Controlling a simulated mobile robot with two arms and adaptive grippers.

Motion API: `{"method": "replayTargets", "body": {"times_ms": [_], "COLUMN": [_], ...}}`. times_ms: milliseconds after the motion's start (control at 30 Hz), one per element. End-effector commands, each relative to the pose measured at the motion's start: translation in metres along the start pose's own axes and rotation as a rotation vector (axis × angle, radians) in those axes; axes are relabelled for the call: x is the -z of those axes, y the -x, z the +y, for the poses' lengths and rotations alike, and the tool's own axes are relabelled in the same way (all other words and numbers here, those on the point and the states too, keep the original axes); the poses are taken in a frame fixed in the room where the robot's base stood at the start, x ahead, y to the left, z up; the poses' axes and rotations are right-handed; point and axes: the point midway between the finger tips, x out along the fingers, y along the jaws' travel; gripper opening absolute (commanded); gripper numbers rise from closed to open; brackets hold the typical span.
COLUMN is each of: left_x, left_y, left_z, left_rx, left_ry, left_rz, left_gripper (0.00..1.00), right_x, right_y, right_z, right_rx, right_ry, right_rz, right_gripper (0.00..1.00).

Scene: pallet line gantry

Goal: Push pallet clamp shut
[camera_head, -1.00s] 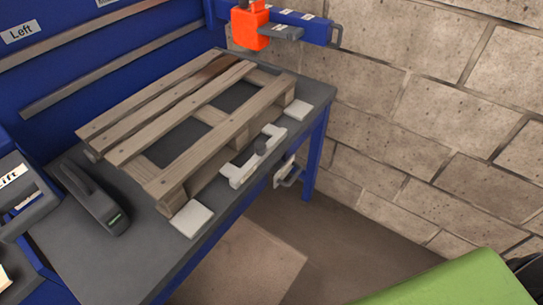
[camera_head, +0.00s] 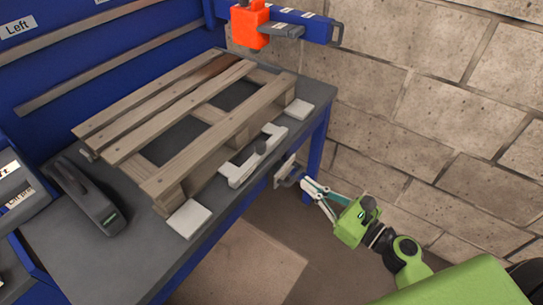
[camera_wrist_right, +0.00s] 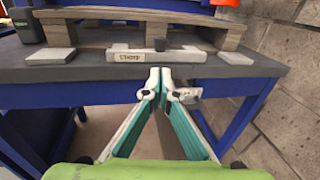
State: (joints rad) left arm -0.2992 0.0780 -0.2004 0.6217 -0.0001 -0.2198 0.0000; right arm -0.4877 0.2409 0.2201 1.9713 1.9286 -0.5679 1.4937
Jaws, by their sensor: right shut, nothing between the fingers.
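The wooden pallet (camera_head: 193,122) lies on the grey-topped blue table (camera_head: 85,245). A pale clamp bar (camera_head: 238,173) with a dark knob sits along the table's front edge beside the pallet. In the right wrist view the bar (camera_wrist_right: 188,56) bears a label that seems to read "Clamp". A grey metal handle (camera_head: 287,172) is on the table's front side below the bar; it shows partly behind the fingertips in the wrist view (camera_wrist_right: 187,94). My right gripper (camera_head: 305,184) is shut and empty, its tips close to this handle; contact is unclear. My left gripper is out of view.
White blocks (camera_head: 189,218) and (camera_head: 298,109) lie at the table's front edge. A dark grey handheld device (camera_head: 88,195) lies at left. An orange unit (camera_head: 250,25) hangs on a blue beam at the back. A block wall (camera_head: 440,120) stands at right.

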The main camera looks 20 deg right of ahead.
Motion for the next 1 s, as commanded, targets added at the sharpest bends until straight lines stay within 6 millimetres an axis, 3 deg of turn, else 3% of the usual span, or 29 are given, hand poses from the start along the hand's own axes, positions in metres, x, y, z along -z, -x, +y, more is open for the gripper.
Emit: {"method": "replayTargets", "body": {"times_ms": [467, 667, 1000], "left_x": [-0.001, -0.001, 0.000], "left_y": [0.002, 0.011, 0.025], "left_z": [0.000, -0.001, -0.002], "left_rx": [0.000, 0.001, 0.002], "left_ry": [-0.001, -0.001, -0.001], "left_rz": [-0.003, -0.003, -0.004], "left_gripper": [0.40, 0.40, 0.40], "right_x": [-0.008, -0.010, -0.011], "right_y": [-0.005, -0.035, -0.103], "right_z": [0.000, 0.000, 0.000], "right_rx": [-0.002, -0.003, -0.002], "right_ry": [-0.017, -0.017, -0.016], "right_rz": [-0.016, -0.017, -0.016], "right_gripper": [0.00, 0.00, 0.00]}}
